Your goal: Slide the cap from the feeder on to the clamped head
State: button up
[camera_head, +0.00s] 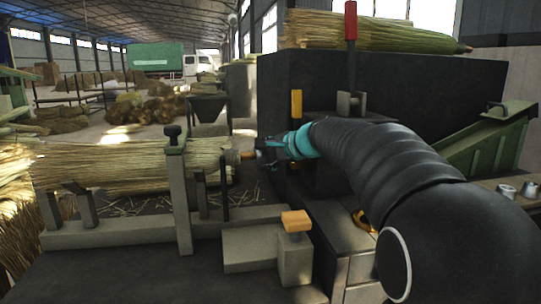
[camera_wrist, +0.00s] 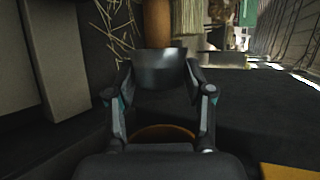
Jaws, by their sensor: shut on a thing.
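The clamped head is a straw bundle (camera_head: 100,165) lying level at the left, held by a grey clamp post (camera_head: 180,200). Its brown wooden handle end (camera_head: 248,155) points right, toward my gripper (camera_head: 264,149). In the wrist view, my gripper (camera_wrist: 160,88) is shut on a dark metal cap (camera_wrist: 160,68). The wooden handle (camera_wrist: 158,24) shows directly beyond the cap, roughly in line with it. I cannot tell whether the cap touches or surrounds the handle's tip. The green sloped feeder (camera_head: 490,140) stands at the right.
Two metal rings or caps (camera_head: 506,191) lie on the bench below the feeder. A red-handled lever (camera_head: 350,45) rises behind my arm. A grey block with an orange knob (camera_head: 296,221) stands in front of the clamp. A dark cabinet (camera_head: 300,75) is close behind.

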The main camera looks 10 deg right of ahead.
aim_at(245, 156)
jog(key=shift+a+p, duration=0.4)
jog(key=shift+a, duration=2.65)
jog(key=o, duration=1)
